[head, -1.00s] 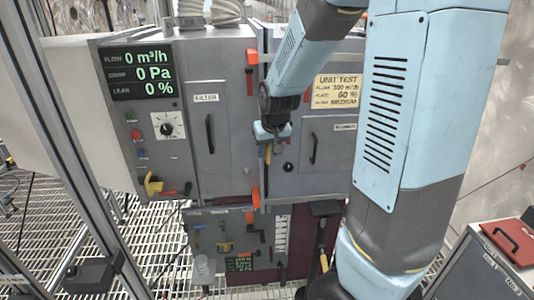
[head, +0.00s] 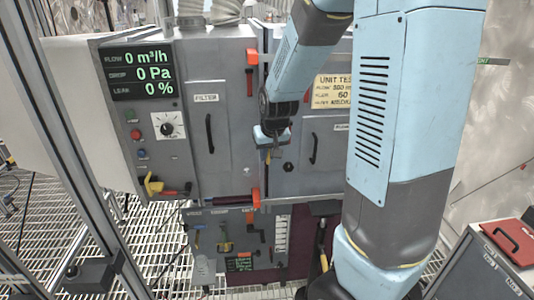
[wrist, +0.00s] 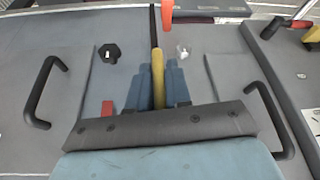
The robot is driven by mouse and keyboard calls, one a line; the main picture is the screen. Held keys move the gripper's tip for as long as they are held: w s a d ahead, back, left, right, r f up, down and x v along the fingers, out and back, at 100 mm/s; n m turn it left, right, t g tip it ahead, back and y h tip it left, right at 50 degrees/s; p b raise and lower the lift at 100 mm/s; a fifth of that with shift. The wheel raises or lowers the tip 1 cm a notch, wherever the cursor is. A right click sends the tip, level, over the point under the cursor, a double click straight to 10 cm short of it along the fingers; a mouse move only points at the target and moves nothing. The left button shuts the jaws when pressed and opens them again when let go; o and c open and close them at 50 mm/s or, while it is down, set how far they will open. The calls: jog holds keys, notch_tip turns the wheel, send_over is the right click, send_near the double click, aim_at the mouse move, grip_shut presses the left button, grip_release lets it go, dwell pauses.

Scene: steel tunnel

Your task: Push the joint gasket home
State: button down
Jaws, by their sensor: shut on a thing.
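My gripper (head: 269,150) is at the seam between the two grey cabinet doors, pointing at the cabinet front. In the wrist view its blue fingers (wrist: 160,88) are shut on a yellow handle (wrist: 158,72). A thin black strip (wrist: 153,25) runs on from the handle's far end along the seam. I cannot tell whether this strip is the joint gasket or part of the held tool. An orange clamp (wrist: 167,15) lies close to that far end. In the head view my wrist hides the middle of the seam.
Orange clamps sit on the seam above (head: 252,57) and below (head: 256,197) my gripper. Door handles (head: 210,134) (head: 314,148) stand out on either side. The display (head: 142,75) reads zero flow, drop and leak. A lower tool panel (head: 240,240) hangs underneath.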

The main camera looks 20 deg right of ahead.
dwell(0.4)
jog(key=shift+w+d+r, duration=0.1)
jog(key=shift+w+d, duration=0.1)
jog(key=shift+w, duration=1.15)
jog(key=c, duration=1.2)
grip_release()
jog(key=shift+w, duration=0.1)
jog(key=shift+o, duration=0.2)
jog(key=v, duration=1.3)
jog(key=shift+s+r, duration=0.2)
